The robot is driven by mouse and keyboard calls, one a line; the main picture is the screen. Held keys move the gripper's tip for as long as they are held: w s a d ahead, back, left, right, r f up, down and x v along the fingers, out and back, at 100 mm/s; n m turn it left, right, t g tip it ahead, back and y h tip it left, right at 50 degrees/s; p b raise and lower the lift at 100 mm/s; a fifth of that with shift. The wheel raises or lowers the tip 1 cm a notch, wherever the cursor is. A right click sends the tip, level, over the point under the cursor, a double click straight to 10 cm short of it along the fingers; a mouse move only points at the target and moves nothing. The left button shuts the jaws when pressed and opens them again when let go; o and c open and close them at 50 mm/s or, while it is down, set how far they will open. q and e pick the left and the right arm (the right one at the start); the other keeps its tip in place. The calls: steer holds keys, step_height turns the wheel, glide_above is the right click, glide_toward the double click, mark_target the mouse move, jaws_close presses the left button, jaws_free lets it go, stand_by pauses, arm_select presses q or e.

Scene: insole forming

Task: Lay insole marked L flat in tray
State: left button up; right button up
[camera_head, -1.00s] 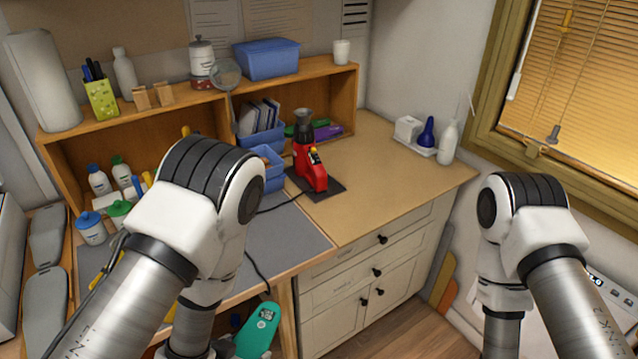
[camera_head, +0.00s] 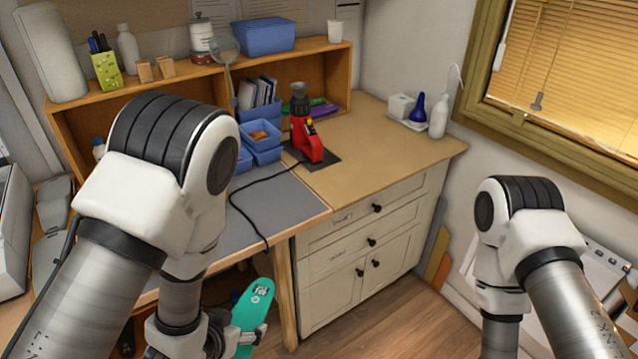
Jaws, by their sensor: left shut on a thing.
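A teal insole (camera_head: 252,302) with a pale mark near its upper end is held upright in front of the bench's front edge. The mark is too small to read. My left gripper (camera_head: 252,337) is shut on the insole near its lower part. The insole's lower end is hidden by the gripper and the picture's bottom edge. My right arm is at the right, but its gripper is out of view. I cannot make out a tray for certain; grey sole-shaped pieces (camera_head: 52,208) lie at the left, partly hidden by my left arm.
A grey mat (camera_head: 285,205) covers part of the bench, with a black cable across it. A red heat tool (camera_head: 308,142) stands on a dark pad beside blue bins (camera_head: 262,135). A drawer cabinet (camera_head: 365,245) is right of the insole. The tan worktop is mostly clear.

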mark_target(233, 310)
arm_select(q)
steer(key=shift+n+y, duration=0.6)
steer(key=shift+n, duration=0.2)
steer(key=w+b, duration=0.1)
steer(key=w+a+f+b, duration=0.1)
steer(key=b, duration=0.1)
steer(key=w+a+f+b, duration=0.1)
steer(key=w, duration=0.1)
steer(key=shift+a, duration=0.15)
steer(key=shift+w+a+f+n+y, duration=0.15)
steer(key=shift+a+f+n+y, duration=0.55)
steer(key=shift+a+f+n, duration=0.25)
steer(key=shift+w+a, duration=0.1)
